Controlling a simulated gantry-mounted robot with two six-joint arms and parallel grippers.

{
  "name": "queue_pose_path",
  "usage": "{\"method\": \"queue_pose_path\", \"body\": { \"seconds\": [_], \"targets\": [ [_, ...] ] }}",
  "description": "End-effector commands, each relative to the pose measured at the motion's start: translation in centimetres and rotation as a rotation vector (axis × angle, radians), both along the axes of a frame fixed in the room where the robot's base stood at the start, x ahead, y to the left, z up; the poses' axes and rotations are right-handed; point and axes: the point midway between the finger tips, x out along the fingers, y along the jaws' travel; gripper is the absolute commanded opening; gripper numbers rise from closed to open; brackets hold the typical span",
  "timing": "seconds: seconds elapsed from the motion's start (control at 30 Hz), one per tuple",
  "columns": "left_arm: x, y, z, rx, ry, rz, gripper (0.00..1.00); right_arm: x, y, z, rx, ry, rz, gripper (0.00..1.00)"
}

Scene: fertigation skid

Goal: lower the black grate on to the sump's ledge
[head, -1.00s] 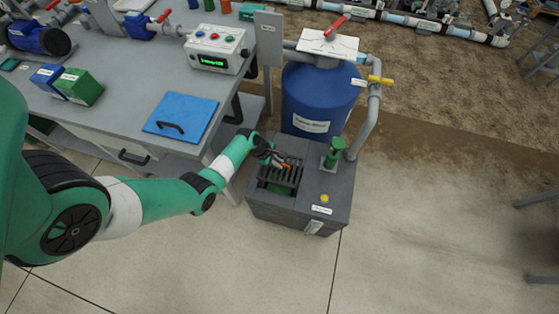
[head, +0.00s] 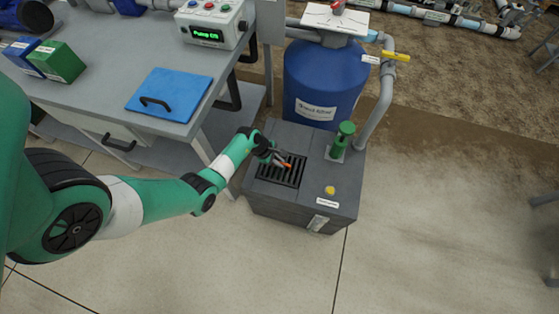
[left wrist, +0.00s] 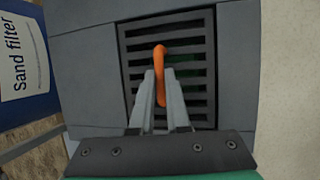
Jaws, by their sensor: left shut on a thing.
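The black grate (head: 283,171) lies over the square opening in the top of the grey sump (head: 318,198) and looks about level with it. It also shows in the left wrist view (left wrist: 193,96), with green visible through its slots. My left gripper (head: 280,160) is over the grate, shut on its orange handle (left wrist: 160,60). Whether the grate rests fully on the ledge cannot be told, as the ledge is hidden under it. My right gripper is not in view.
A green fitting (head: 342,139) and a yellow knob (head: 330,190) stand on the sump top. A blue sand filter tank (head: 323,80) and grey pipe (head: 381,105) stand behind. The bench (head: 95,85) is at left. Floor in front is clear.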

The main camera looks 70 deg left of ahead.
Motion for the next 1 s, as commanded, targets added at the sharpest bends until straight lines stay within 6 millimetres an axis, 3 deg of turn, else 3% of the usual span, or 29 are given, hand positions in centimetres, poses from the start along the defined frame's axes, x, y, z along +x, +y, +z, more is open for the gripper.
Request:
{"method": "queue_pose_path", "body": {
  "seconds": [0.03,0.33,0.5,0.8,0.83,1.0],
  "targets": [
    [0.0,0.0,-1.2,0.001,-0.001,0.0,0.0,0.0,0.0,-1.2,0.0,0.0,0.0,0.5],
    [0.0,0.0,-4.2,0.0,0.0,0.0,0.0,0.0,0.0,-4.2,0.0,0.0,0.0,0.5],
    [0.1,0.0,-5.2,0.002,-0.001,0.0,0.0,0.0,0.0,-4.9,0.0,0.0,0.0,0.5],
    [0.1,0.0,-5.2,0.002,-0.001,0.0,0.0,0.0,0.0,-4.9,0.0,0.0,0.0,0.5],
    [0.1,0.0,-5.2,0.002,-0.001,0.0,0.18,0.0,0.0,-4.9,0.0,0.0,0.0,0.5],
    [0.0,0.0,-5.2,0.001,-0.001,-0.001,0.48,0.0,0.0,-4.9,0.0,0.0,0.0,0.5]
  ]
}}
